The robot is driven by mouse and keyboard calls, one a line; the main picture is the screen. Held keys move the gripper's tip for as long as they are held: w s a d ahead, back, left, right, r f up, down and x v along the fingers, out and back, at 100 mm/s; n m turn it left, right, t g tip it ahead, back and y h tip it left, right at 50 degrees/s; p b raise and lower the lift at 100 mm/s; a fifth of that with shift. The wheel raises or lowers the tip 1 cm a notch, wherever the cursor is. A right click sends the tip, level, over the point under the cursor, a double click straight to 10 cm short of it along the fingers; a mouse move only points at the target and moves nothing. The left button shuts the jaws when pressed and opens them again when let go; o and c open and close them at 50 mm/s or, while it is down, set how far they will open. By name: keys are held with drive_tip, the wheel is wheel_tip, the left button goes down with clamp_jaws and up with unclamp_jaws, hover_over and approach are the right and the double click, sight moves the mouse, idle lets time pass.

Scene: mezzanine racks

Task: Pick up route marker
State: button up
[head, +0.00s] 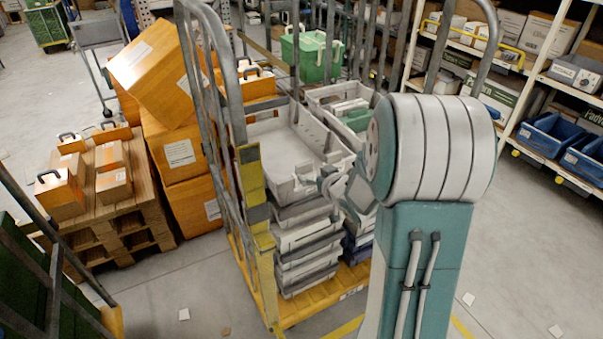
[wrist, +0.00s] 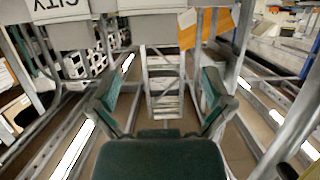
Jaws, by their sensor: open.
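I cannot make out a route marker for certain in either view. In the wrist view an orange piece with a white patch (wrist: 206,27) hangs at the upper middle, beyond my gripper; I cannot tell what it is. My gripper (wrist: 158,88) is open there, its two green fingers spread wide with nothing between them. In the head view my gripper (head: 345,190) is partly hidden by my arm, over the right side of the stacked grey trays in the roll cage.
The roll cage has upright grey bars and a yellow base (head: 330,295). Grey trays (head: 290,150) and a green crate (head: 312,55) stand behind its bars. Orange boxes (head: 182,150) and a wooden pallet (head: 125,225) are at left. Shelves with blue bins (head: 548,133) stand at right.

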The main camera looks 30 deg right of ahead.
sight(306, 167)
drive_tip(key=shift+w+f, duration=0.25)
drive_tip(key=shift+w, duration=0.4)
drive_tip(key=shift+w+d+f, duration=0.25)
drive_tip(key=shift+w+d, duration=0.05)
drive_tip(key=shift+w, duration=0.3)
drive_tip(key=x, duration=0.3)
drive_tip(key=shift+w+d+f, duration=0.15)
drive_tip(key=shift+w+f, duration=0.05)
drive_tip(key=shift+f, duration=0.15)
drive_tip(key=shift+w+a, duration=0.35)
drive_tip(key=shift+w, duration=0.15)
drive_tip(key=shift+d, duration=0.1)
drive_tip(key=c, duration=0.9)
drive_tip(key=shift+d+f, duration=0.1)
